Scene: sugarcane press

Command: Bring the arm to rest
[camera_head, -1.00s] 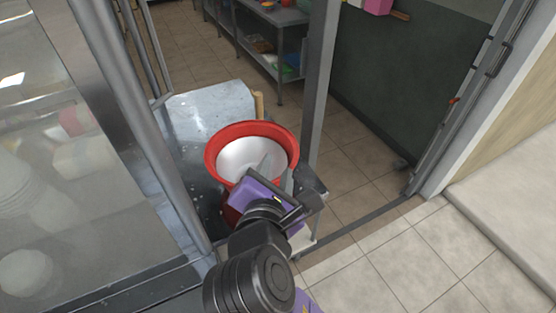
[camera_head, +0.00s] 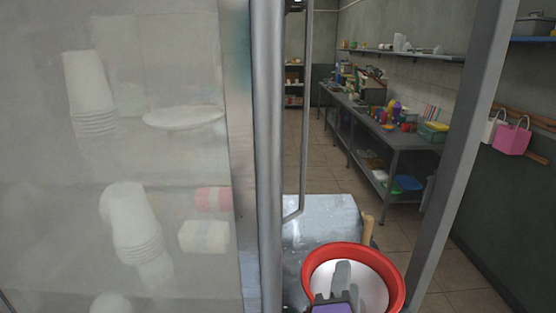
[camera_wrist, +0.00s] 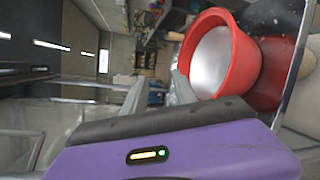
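My gripper (camera_head: 344,272) shows at the bottom of the head view, in front of the white inside of a red bowl (camera_head: 396,280). In the wrist view my gripper (camera_wrist: 159,78) has its two grey fingers apart, with nothing seen between them. The red bowl (camera_wrist: 247,58) is to the right of the fingers there, and its white inside looks empty. I cannot tell how far the fingertips are from the bowl. The lower part of my arm is out of the head view.
A metal worktop (camera_head: 325,215) lies behind the bowl. A metal post (camera_head: 268,150) and a clear cabinet panel with cups (camera_head: 90,90) behind it stand left. Another post (camera_head: 460,140) stands right. A shelf table (camera_head: 400,140) with several items stands farther back, beside open floor.

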